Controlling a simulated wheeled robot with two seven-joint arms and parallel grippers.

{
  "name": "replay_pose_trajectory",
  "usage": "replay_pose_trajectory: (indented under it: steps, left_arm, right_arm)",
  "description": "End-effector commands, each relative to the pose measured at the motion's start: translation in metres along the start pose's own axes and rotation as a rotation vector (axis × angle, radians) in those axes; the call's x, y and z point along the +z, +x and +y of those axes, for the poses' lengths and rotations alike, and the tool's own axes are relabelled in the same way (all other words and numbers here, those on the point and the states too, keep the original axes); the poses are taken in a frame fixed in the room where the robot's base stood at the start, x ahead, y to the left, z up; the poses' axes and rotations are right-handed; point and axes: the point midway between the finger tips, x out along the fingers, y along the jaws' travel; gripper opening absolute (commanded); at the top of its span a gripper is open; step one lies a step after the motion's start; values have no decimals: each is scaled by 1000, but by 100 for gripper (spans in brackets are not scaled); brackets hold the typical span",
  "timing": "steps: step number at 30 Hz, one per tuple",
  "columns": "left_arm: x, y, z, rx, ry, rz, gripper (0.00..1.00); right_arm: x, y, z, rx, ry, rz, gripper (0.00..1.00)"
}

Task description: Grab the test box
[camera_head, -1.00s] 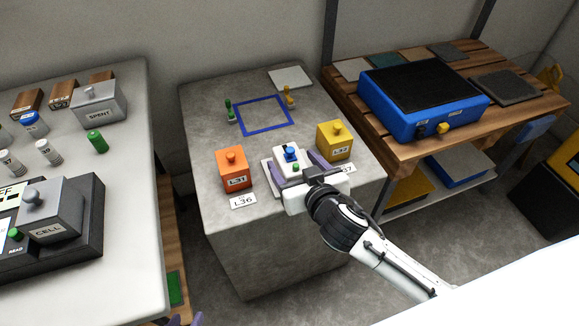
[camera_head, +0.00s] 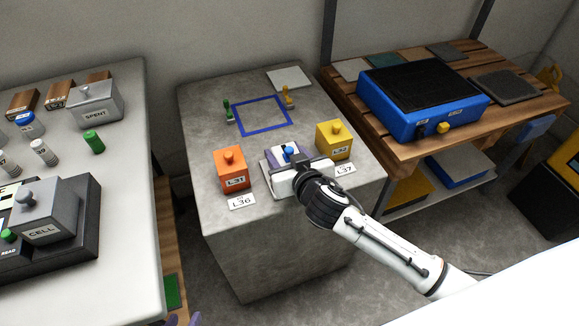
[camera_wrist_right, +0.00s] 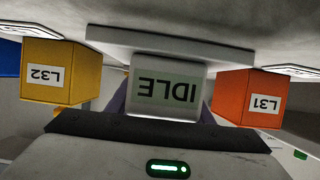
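The test box appears to be the small white box (camera_head: 291,158) with a blue knob, on the concrete bench; in the right wrist view it shows an upside-down "IDLE" display (camera_wrist_right: 166,92). My right gripper (camera_head: 289,156) reaches around it, purple fingers on both sides, and covers much of its near side in the head view. The fingers look open around the box; whether they touch it is unclear. The box rests on a pale base plate (camera_head: 267,171).
The orange L31 box (camera_head: 231,175) and yellow L32 box (camera_head: 334,142) stand close on either side. A blue square outline (camera_head: 263,115) on the bench behind is empty, with green (camera_head: 228,112) and yellow (camera_head: 288,97) posts beside it. A grey CELL box (camera_head: 46,210) is at left.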

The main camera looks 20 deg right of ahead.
Motion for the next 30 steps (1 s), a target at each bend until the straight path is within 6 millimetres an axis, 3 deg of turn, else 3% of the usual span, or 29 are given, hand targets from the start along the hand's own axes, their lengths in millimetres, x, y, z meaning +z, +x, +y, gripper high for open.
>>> replay_pose_trajectory:
  steps: [1,3,9,13,26,30]
  left_arm:
    - [1,0,0,0,0,-1,31]
    - [1,0,0,-1,0,-3,31]
    - [2,0,0,-1,1,-5,31]
    - [0,-3,0,-1,1,-7,31]
    - [-12,-15,1,-6,8,-13,31]
    - [-15,-16,2,-7,5,-9,31]
  right_arm:
    - [0,0,0,0,0,0,20]
    - [-2,0,0,-2,1,5,10]
    - [-3,-1,0,-2,1,5,10]
    - [-14,-5,0,-2,2,6,10]
    - [-86,-35,0,-1,3,8,10]
    - [-120,-48,6,15,17,18,10]
